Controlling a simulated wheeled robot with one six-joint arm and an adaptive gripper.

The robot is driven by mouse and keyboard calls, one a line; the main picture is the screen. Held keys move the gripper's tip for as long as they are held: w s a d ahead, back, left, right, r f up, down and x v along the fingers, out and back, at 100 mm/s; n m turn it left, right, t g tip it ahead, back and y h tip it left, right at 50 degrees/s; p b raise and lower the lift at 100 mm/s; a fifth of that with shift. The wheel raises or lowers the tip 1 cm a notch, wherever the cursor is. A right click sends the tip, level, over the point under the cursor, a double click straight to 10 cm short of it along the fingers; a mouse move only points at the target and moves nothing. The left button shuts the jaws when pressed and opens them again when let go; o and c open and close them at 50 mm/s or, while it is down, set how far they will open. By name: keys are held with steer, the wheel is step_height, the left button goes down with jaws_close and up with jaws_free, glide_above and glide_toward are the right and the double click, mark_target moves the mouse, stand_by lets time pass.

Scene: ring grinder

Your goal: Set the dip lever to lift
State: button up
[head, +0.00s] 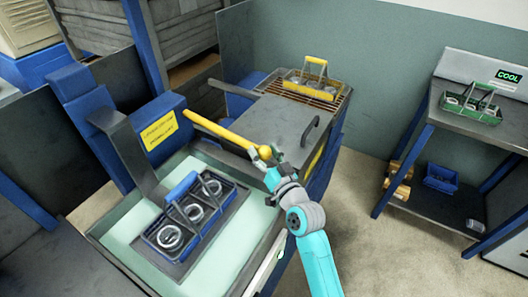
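The dip lever (222,131) is a long yellow bar. It runs from beside the blue post down to the right and ends in a yellow ball knob (265,152). My gripper (268,166) is right at the knob, just below it in the picture. It seems to touch the knob, but its fingers are small and dark, so I cannot tell if they are closed on it. A yellow label (159,130) sits on the blue post; its print is too small to read. A dark basket (192,222) with several metal rings and a blue handle sits over the pale green tank (118,229).
A grey lid with a handle (262,124) lies behind the lever. Behind it, a yellow-handled carrier (311,88) stands on a grate. At right, a bench (440,112) holds a green carrier (472,107) beneath a "COOL" display (509,77). Open floor (365,215) lies between.

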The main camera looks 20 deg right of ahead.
steer(key=shift+o, duration=0.3)
steer(key=shift+r, duration=0.15)
step_height(320, 180, up, 10)
steer(key=shift+f, duration=0.1)
steer(key=shift+c, duration=0.2)
